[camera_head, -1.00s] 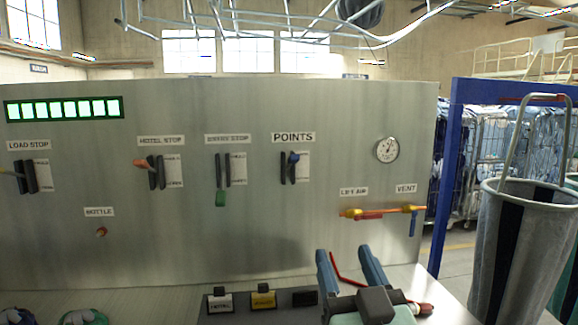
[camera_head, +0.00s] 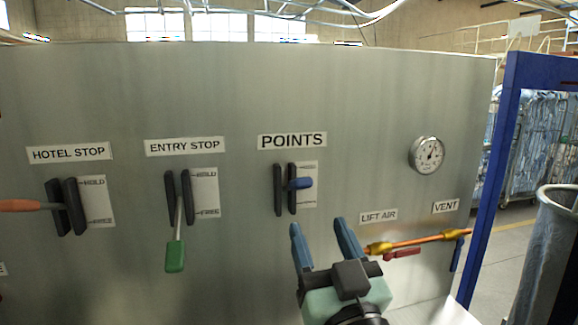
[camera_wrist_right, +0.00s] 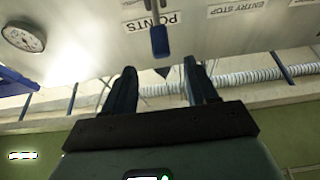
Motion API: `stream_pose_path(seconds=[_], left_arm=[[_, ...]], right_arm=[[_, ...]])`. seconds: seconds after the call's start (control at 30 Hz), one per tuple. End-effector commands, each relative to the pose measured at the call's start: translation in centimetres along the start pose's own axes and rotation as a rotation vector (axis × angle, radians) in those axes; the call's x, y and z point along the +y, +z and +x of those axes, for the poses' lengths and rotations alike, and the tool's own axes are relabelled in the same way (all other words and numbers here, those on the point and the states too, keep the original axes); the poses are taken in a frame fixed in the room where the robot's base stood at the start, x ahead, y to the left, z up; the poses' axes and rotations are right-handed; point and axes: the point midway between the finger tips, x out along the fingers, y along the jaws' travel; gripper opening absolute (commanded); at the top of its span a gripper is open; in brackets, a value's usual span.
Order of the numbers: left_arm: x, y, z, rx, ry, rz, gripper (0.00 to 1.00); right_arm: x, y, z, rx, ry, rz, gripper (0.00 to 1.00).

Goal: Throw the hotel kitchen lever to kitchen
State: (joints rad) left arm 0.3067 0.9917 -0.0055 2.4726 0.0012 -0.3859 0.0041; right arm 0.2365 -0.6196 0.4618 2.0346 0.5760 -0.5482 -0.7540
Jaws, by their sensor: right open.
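The blue-handled lever (camera_head: 300,183) sits between dark guides under the POINTS sign (camera_head: 292,140) on the metal panel, about halfway up its slot. The small plate beside it is not readable, and I see no legible "kitchen" label. My right gripper (camera_head: 318,226) is open and empty, below and slightly right of this lever, fingers pointing up toward the panel. In the right wrist view the blue handle (camera_wrist_right: 160,41) shows beyond the fingertips, between their lines and apart from them. My left gripper is out of view.
An orange-handled lever (camera_head: 20,205) under HOTEL STOP and a green-handled lever (camera_head: 175,256) under ENTRY STOP stand to the left. A gauge (camera_head: 426,155) and the orange-yellow lift air pipe (camera_head: 430,240) with a red handle (camera_head: 402,253) are to the right.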

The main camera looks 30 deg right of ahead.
Motion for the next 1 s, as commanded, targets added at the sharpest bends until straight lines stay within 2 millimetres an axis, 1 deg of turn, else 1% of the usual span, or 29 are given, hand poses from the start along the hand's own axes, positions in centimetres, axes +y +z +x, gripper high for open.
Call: stream_pose_path(seconds=[0.07, 0.17, 0.27, 0.5, 0.6, 0.7, 0.83, 1.0], left_arm=[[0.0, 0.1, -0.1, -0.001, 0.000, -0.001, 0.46], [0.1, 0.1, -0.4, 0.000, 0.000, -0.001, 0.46], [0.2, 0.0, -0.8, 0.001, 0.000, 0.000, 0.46], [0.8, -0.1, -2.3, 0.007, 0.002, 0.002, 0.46], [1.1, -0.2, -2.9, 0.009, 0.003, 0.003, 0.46], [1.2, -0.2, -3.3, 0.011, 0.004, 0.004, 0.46], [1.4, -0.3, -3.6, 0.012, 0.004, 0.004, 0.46], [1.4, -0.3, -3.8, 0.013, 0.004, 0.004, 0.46]], right_arm=[[0.0, -0.1, 0.4, 0.000, 0.000, 0.000, 0.57], [0.0, -0.1, 1.5, -0.001, -0.001, 0.000, 0.57], [0.0, 0.0, 3.3, -0.002, -0.001, 0.002, 0.57], [0.0, -0.1, 8.5, -0.001, 0.001, 0.002, 0.57], [0.0, -0.1, 10.4, -0.001, 0.001, 0.001, 0.57], [0.0, -0.1, 11.8, 0.000, 0.000, 0.002, 0.57], [0.0, -0.1, 12.9, 0.000, -0.001, 0.000, 0.57], [0.0, -0.1, 13.4, 0.001, 0.000, 0.000, 0.57]])
